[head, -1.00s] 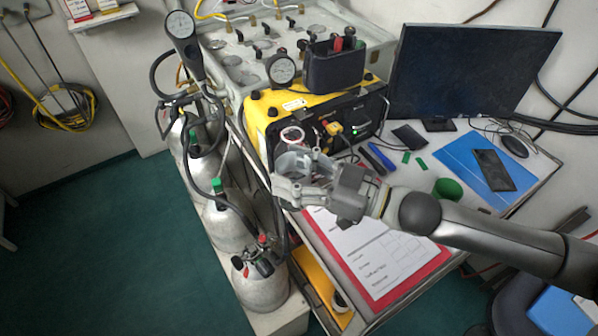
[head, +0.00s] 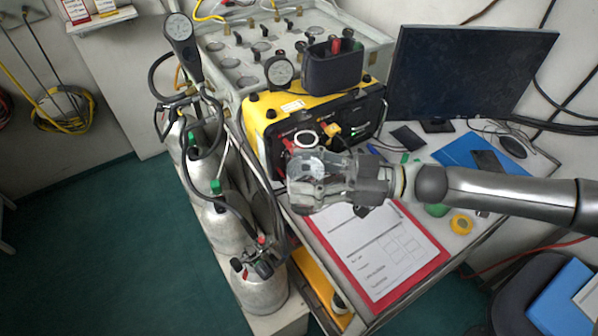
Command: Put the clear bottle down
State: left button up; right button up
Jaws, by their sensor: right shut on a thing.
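The clear bottle (head: 304,168) shows in the head view as a pale, see-through shape at the fingers of my right gripper (head: 308,185). My right gripper is shut on it and partly hides it. It is in front of the yellow and black box, over the left part of the desk. I cannot tell whether the bottle's base touches the desk. My left gripper is not in view.
A yellow and black box (head: 258,112) stands behind the gripper. A red clipboard with a paper form (head: 368,250) lies in front. A monitor (head: 465,75) and blue folder (head: 460,150) are at the right. Gas cylinders (head: 232,228) stand left. A yellow roll (head: 461,223) lies right.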

jog(key=shift+s+d+n+g, duration=0.15)
jog(key=shift+d+n+g, duration=0.15)
jog(key=shift+n+g, duration=0.35)
